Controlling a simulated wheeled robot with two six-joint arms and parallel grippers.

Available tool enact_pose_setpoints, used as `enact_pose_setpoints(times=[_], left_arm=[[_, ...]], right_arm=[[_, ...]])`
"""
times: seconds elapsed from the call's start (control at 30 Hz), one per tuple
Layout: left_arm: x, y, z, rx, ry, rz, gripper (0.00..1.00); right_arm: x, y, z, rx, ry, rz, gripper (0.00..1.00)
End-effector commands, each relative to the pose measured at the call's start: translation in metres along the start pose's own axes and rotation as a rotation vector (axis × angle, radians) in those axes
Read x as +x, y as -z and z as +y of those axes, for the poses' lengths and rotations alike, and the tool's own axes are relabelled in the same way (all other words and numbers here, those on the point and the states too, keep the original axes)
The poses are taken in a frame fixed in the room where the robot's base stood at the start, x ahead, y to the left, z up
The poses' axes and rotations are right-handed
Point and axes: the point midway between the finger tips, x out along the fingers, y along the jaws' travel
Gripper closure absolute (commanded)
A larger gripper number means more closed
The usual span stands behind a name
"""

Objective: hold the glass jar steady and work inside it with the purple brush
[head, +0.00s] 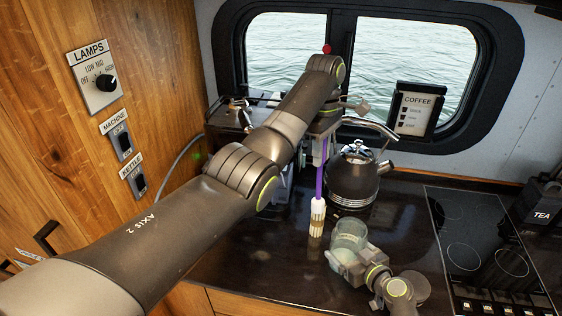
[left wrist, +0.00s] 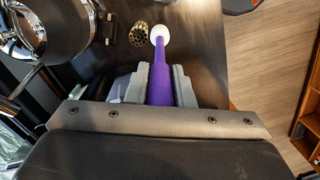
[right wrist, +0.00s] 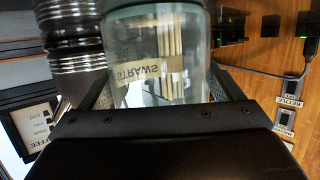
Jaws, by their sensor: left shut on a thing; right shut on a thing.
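The purple brush (head: 321,172) hangs upright below my left gripper (head: 322,132), which is shut on its handle. Its white head (head: 318,203) points down. In the left wrist view the purple handle (left wrist: 160,84) is between the fingers and the white tip (left wrist: 159,34) shows beyond them. The clear glass jar (head: 349,236) is at the front of the counter, right of the brush and apart from it. My right gripper (head: 347,262) is shut around the jar. The jar (right wrist: 150,45) fills the middle of the right wrist view. The brush head is outside the jar.
A straws holder (head: 316,226) stands just below the brush head in the head view; its straws (left wrist: 138,35) show beside the tip. A dark kettle (head: 353,180) stands behind the jar. A coffee machine (head: 232,120) is at the back left, a cooktop (head: 480,240) at the right.

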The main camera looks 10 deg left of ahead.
Motion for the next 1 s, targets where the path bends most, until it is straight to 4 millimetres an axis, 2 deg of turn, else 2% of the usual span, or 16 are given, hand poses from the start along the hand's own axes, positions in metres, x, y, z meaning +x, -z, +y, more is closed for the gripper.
enact_pose_setpoints(times=[0.03,0.1,0.2,0.33,0.47,0.77,1.0], left_arm=[[-0.011,-0.021,0.003,0.006,0.006,-0.006,1.0],[-0.021,-0.045,0.004,0.005,0.017,-0.018,1.0],[-0.033,-0.072,0.004,0.004,0.028,-0.032,1.0],[-0.04,-0.092,0.002,0.001,0.037,-0.044,1.0],[-0.043,-0.1,0.002,0.0,0.039,-0.049,1.0],[-0.043,-0.099,0.002,-0.001,0.039,-0.048,1.0],[-0.032,-0.098,0.002,-0.001,0.041,-0.048,1.0]], right_arm=[[0.0,-0.001,0.0,0.0,-0.001,-0.001,0.35],[0.0,-0.001,0.0,0.0,-0.001,-0.002,0.35],[0.0,-0.001,0.0,0.0,-0.001,-0.002,0.35],[0.0,-0.001,0.0,0.0,0.0,-0.002,0.35],[0.0,-0.001,0.0,0.001,0.0,-0.002,0.35],[0.0,-0.001,0.0,0.001,0.0,-0.001,0.35],[0.0,-0.001,0.0,0.001,0.0,-0.002,0.35]])
